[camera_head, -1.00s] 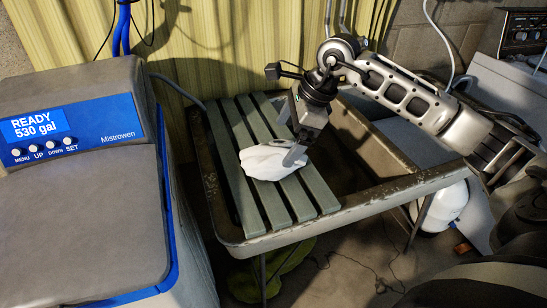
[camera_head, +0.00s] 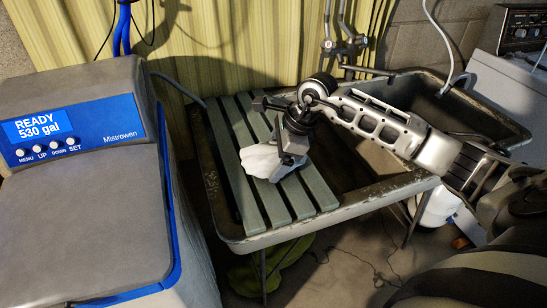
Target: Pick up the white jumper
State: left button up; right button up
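The white jumper (camera_head: 261,161) is a small bunched white cloth on the grey-green slatted board (camera_head: 244,190) that lies over the left part of the sink. My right gripper (camera_head: 281,171) reaches in from the right and points down at the right side of the jumper. Its fingers are low against the cloth and overlap it. The gap between the fingers is hard to make out, so I cannot tell whether they are closed on the cloth. The gripper body hides part of the jumper. My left gripper is not in view.
The worn utility sink (camera_head: 352,208) has an open basin right of the slats. Taps (camera_head: 345,45) stand behind it. The water softener (camera_head: 75,190) fills the left side. A striped curtain (camera_head: 230,40) hangs behind. A white appliance (camera_head: 512,75) stands at the right.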

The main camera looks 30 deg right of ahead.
jog(key=c, duration=0.4)
jog(key=shift+r, duration=0.15)
